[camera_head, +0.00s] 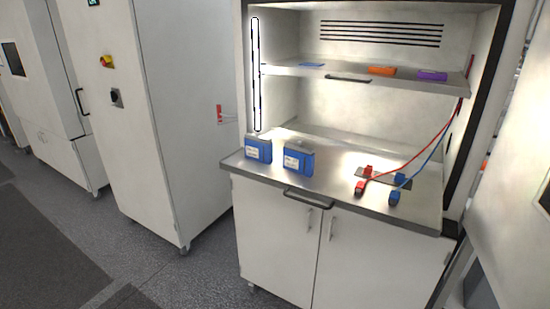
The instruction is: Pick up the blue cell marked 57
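Two blue cells with white labels stand upright on the metal worktop of the bench. The left blue cell (258,150) is near the worktop's left end. The right blue cell (298,158) stands a short gap to its right. The label print is too small to read, so I cannot tell which one is marked 57. My gripper is not in view.
The worktop (335,190) holds red clips (361,187) and blue clips (394,197) with cables on the right. A shelf (345,78) above carries orange (381,70), purple (432,76) and flat blue (311,65) items. A tall white cabinet (165,110) stands left; floor (150,255) in front is clear.

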